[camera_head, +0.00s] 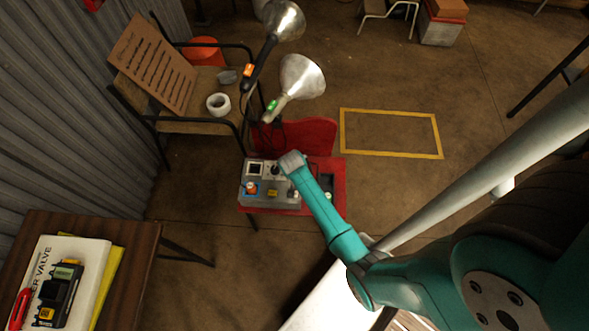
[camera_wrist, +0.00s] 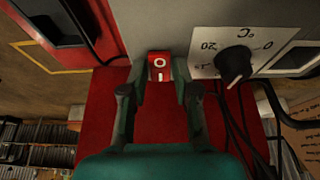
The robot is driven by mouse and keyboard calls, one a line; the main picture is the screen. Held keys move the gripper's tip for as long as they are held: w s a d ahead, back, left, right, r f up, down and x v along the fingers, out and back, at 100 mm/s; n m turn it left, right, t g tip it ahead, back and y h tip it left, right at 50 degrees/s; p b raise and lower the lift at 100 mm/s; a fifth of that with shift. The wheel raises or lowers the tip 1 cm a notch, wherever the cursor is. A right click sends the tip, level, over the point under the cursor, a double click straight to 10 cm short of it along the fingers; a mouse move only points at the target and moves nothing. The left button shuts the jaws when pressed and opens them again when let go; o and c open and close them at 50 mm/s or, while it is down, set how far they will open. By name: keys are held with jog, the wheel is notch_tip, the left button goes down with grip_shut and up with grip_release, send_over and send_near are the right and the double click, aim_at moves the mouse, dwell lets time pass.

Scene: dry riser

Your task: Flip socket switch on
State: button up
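The red socket switch (camera_wrist: 159,67), marked with a circle above and a bar below, sits on the side of a grey unit (camera_wrist: 165,25) in the wrist view. My gripper (camera_wrist: 159,85) is open, with one finger on each side of the switch and a gap between them. I cannot tell whether a fingertip touches the switch or the unit. In the head view the grey unit (camera_head: 262,199) stands on a red surface, and my arm's end reaches its far edge. The switch and my fingers cannot be made out there.
A black dial (camera_wrist: 234,63) on a white plate is right of the switch, with dark cables (camera_wrist: 232,120) below it. Two metal lamps (camera_head: 302,76) and a chair (camera_head: 185,125) stand behind the unit. A wooden table (camera_head: 130,235) is at lower left.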

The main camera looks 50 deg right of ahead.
grip_shut()
jog(key=shift+d, duration=0.1)
jog(key=shift+w+d+r+g+y, duration=0.1)
jog(key=shift+w+d+g+y, duration=0.1)
jog(key=shift+g+y, duration=0.4)
jog(key=shift+w+d+g+y, duration=0.15)
jog(key=shift+g+y, duration=0.65)
jog(key=shift+y, duration=0.4)
jog(key=o, duration=0.6)
grip_release()
